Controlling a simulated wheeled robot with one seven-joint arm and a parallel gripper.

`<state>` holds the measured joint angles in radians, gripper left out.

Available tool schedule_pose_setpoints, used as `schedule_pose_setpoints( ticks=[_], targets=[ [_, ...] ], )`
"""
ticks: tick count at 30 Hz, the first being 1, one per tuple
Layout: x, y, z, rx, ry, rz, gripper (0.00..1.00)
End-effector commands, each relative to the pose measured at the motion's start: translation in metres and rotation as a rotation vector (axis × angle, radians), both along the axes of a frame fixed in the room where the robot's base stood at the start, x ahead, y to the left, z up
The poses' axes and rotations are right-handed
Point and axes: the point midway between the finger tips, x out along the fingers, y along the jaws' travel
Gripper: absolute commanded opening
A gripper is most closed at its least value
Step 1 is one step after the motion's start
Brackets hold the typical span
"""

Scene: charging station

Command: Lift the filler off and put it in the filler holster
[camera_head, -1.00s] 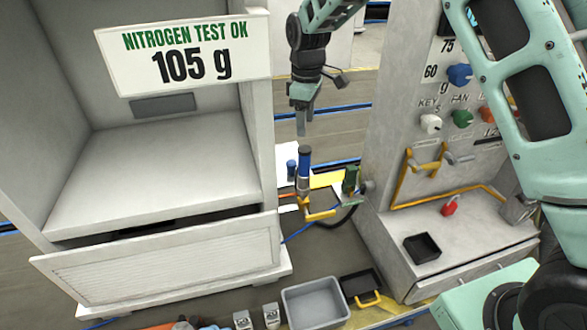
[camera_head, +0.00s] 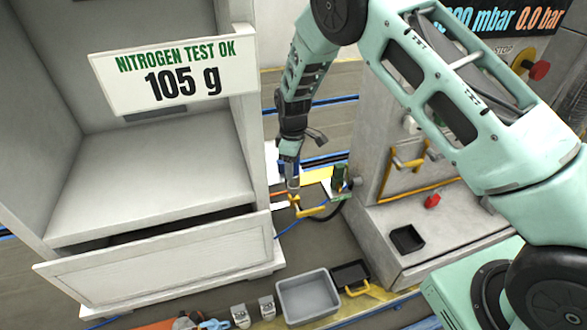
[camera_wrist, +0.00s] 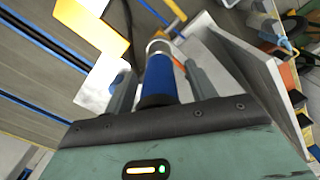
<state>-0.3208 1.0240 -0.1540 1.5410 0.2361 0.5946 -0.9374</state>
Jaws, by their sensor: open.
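The filler (camera_wrist: 160,77) is a blue cylinder with a metal collar; in the wrist view it stands between the two fingers of my gripper (camera_wrist: 160,84). The fingers are open, one on each side of it, with a gap visible. In the head view my gripper (camera_head: 289,172) is lowered over the filler's upper part and hides most of it. The filler's lower metal part (camera_head: 293,190) shows just above a yellow fitting (camera_head: 307,208). A yellow bracket (camera_head: 407,160) on the grey station front may be the filler holster; my arm partly covers that station.
A white cabinet (camera_head: 150,180) with a "105 g" sign (camera_head: 170,75) stands left of the filler. The grey station's ledge (camera_head: 450,228) holds a black tray (camera_head: 407,239) and a red item (camera_head: 432,201). A grey bin (camera_head: 308,297) sits in front.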

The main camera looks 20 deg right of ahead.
Motion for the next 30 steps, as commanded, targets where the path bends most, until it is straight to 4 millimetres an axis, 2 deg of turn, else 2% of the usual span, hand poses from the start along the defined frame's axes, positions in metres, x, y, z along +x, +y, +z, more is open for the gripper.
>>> schedule_pose_setpoints(
  ticks=[9,15,24,30],
  targets=[
    [0.0,0.0,-0.006,0.0,0.0,0.001,0.56],
    [0.0,0.0,-0.006,0.0,0.0,0.001,0.0],
    [0.001,0.0,-0.003,0.0,-0.001,0.0,0.0],
    [0.001,0.0,0.021,0.001,-0.006,0.001,0.0]
  ],
)
